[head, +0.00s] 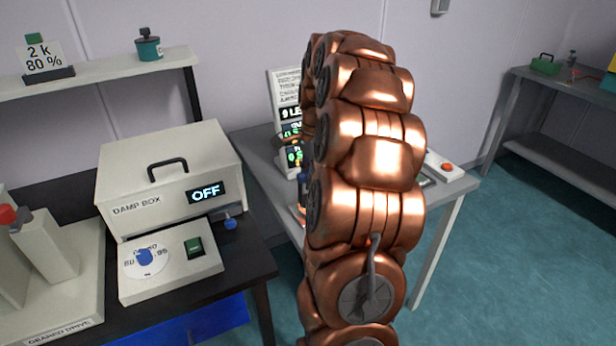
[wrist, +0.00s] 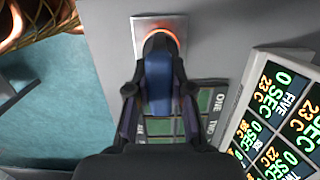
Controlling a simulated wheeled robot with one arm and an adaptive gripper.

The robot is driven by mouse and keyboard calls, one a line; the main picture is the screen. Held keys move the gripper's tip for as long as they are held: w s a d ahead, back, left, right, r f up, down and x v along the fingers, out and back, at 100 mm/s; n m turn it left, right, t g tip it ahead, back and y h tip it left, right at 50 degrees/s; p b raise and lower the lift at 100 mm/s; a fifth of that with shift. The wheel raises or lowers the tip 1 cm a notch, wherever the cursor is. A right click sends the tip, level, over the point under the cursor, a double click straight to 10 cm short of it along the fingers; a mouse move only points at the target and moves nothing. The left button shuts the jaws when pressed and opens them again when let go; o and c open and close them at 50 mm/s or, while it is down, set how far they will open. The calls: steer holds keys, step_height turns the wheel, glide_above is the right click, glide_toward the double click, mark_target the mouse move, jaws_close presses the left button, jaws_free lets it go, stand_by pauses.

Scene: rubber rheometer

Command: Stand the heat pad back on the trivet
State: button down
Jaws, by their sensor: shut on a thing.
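In the wrist view my gripper (wrist: 158,90) is shut on a blue upright piece (wrist: 158,80), which I take to be the handle of the heat pad. An orange-glowing rim (wrist: 160,32) shows around the far end of the held thing. It lies over a pale square metal plate (wrist: 141,48), seemingly the trivet, on the grey table. I cannot tell whether the pad touches the plate or is held just above it. In the head view my arm hides most of this; only a bit of blue (head: 303,187) shows beside it.
A board with green numbered cells (wrist: 213,98) lies close under my gripper. A timer display panel (wrist: 275,120) stands to its right. In the head view the damp box (head: 165,180) reads OFF on the dark bench at left. A white box with an orange button (head: 446,168) is at the table's right.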

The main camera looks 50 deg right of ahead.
steer(key=shift+f, duration=0.4)
stand_by(0.6)
steer(key=c, duration=0.9)
jaws_free()
steer(key=shift+c, duration=0.2)
steer(key=r, duration=0.3)
steer(key=d+r, duration=0.1)
steer(key=r, duration=0.6)
steer(key=shift+s+d+r, duration=0.15)
steer(key=shift+r, duration=0.75)
